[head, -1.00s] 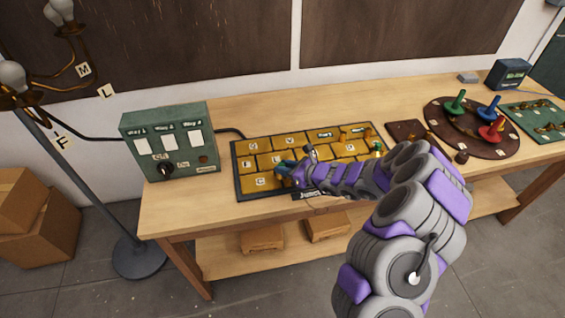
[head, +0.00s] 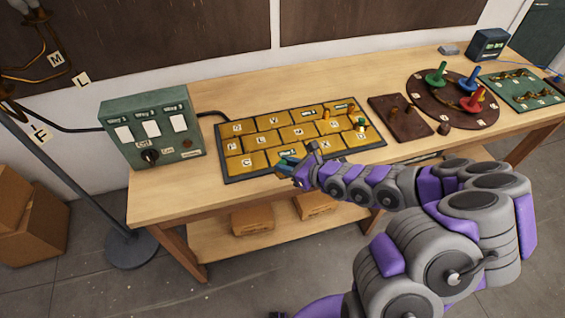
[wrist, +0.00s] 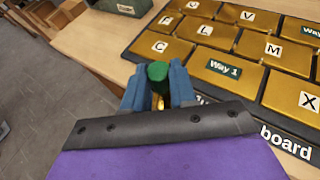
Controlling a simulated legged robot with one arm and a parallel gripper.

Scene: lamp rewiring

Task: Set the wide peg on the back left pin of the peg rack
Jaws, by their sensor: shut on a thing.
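My gripper (head: 287,167) is at the front edge of the yellow key board. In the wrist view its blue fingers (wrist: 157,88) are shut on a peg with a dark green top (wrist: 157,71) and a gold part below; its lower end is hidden. I cannot tell for sure that it is the wide peg. A dark brown block with upright pins (head: 412,126), which looks like the peg rack, lies right of the board, well away from my gripper. Which pin is its back left one is too small to tell.
The key board (head: 226,178) carries lettered gold tiles and several small pegs (head: 360,123) at its right. A green switch box (head: 150,130) stands left. A round brown board (head: 492,121) with green, blue and red cones is right of the block.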

